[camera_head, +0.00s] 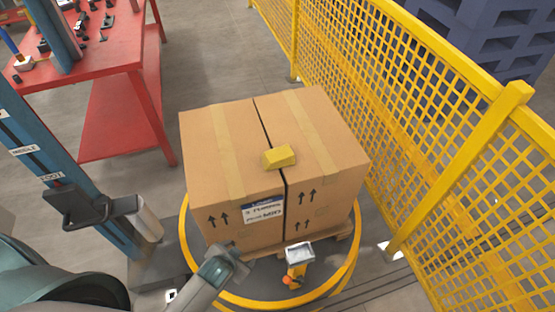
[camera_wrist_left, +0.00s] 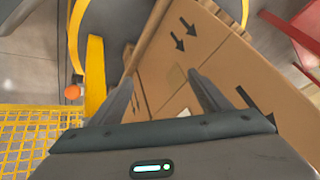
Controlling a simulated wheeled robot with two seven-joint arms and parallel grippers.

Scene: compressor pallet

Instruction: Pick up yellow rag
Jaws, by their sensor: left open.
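The yellow rag (camera_head: 279,156) is a small folded block lying on top of the cardboard boxes, across the seam near the front half. My left gripper (camera_head: 232,256) is low in front of the boxes, below the level of the rag and well apart from it. In the left wrist view its two fingers (camera_wrist_left: 165,95) are spread with nothing held between them, and the side of a cardboard box (camera_wrist_left: 190,60) lies beyond. The rag cannot be made out in the left wrist view. My right gripper is in neither view.
The boxes (camera_head: 225,160) stand on a pallet (camera_head: 344,234) over a yellow-ringed turntable (camera_head: 352,262). A small yellow post with an orange ball (camera_head: 287,280) stands at the front. A yellow mesh fence (camera_head: 370,80) closes the right; a red bench (camera_head: 110,50) and blue column (camera_head: 60,160) are left.

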